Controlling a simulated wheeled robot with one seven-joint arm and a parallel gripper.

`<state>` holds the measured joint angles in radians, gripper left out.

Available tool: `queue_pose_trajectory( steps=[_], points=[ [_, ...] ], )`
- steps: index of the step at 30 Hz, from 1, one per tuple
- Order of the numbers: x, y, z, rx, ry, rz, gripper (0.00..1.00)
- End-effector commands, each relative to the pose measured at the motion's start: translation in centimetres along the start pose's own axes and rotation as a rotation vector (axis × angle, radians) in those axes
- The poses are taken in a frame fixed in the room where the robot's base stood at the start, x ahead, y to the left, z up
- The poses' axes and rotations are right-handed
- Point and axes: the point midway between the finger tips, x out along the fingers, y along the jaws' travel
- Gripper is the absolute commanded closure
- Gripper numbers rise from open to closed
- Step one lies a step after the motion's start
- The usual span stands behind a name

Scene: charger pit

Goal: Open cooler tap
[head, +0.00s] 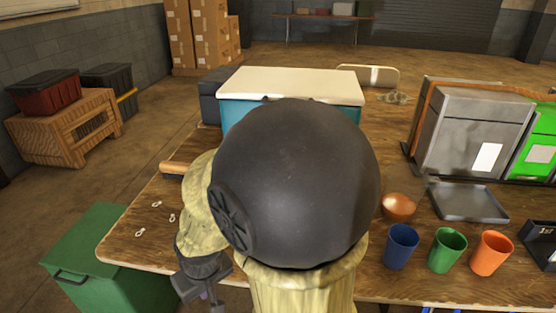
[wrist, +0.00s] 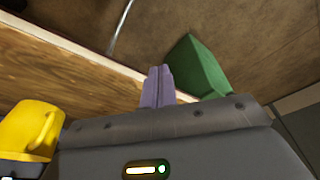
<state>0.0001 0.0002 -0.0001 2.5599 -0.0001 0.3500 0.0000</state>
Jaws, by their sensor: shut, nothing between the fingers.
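A teal cooler (head: 236,114) with a white lid (head: 290,84) stands at the back of the wooden table in the head view. My dark, round arm joint covers most of its front, so the tap is hidden. The tap does not show in the wrist view either. My gripper (wrist: 157,86) has its two purple fingers together, with nothing between them. It points down over the table's edge, apart from the cooler.
A green bin (head: 110,262) stands on the floor left of the table (head: 150,205); it also shows in the wrist view (wrist: 192,68). Blue (head: 401,247), green (head: 447,250) and orange (head: 491,253) cups stand at right. A yellow cup-like thing (wrist: 28,130) is beside my gripper.

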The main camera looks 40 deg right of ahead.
Motion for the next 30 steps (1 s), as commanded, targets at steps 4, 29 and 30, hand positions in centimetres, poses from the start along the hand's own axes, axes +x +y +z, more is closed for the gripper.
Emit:
queue_pose_trajectory(
  steps=[4, 29, 30],
  points=[
    [0.0, 0.0, 0.0, 0.0, 0.0, 0.0, 1.0],
    [-6.9, 5.6, -7.6, -0.387, -0.297, 0.087, 1.0],
    [-7.4, 6.3, -8.2, -0.424, -0.328, 0.098, 1.0]
  ],
)
